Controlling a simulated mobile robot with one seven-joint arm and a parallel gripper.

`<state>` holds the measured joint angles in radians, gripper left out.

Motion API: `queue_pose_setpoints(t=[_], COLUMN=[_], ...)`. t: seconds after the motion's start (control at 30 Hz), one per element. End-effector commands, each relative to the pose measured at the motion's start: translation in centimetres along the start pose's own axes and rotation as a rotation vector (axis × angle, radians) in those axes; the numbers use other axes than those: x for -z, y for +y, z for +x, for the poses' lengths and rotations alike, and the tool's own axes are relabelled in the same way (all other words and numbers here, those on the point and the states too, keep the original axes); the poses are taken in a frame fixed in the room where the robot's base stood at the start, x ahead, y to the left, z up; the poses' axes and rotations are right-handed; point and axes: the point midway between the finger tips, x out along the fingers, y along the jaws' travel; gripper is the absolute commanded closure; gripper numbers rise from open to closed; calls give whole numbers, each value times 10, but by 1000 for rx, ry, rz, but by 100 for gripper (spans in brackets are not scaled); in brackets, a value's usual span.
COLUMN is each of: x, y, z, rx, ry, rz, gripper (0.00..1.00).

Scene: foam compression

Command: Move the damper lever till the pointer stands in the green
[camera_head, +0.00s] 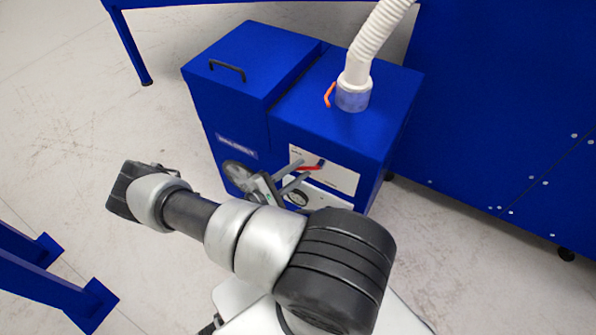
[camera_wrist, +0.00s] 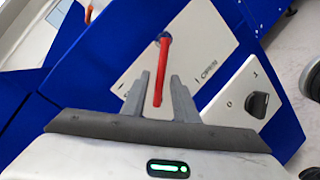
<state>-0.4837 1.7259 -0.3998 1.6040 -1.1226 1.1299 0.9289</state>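A red lever (camera_head: 308,168) sticks out from a white panel (camera_head: 343,180) on the front of a blue machine. In the wrist view the red lever (camera_wrist: 163,68) has its free end between the two fingers of my gripper (camera_wrist: 158,98). The fingers are apart, with a gap showing on each side of the lever. In the head view my gripper (camera_head: 291,172) is at the panel, partly hidden by my wrist. No pointer or green zone can be made out.
A white hose (camera_head: 376,35) rises from a clear collar on the machine's top (camera_head: 305,90), with a small orange handle (camera_head: 330,94) beside it. A black knob (camera_wrist: 257,104) sits on the panel right of the lever. A large blue cabinet (camera_head: 500,110) stands at the right.

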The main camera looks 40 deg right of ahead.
Motion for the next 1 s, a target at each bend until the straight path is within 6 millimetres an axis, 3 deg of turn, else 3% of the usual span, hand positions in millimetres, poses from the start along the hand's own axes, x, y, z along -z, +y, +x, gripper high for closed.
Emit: queue_pose_setpoints(t=[0.03, 0.13, 0.57, 1.0], x=[0, 0, 2, 2], y=[0, 0, -4, -24], z=[0, 0, 0, 4], rx=[0, 0, -8, -78], ry=[0, 0, -6, -58], rz=[0, 0, -25, -278], gripper=[83, 100, 100, 100])
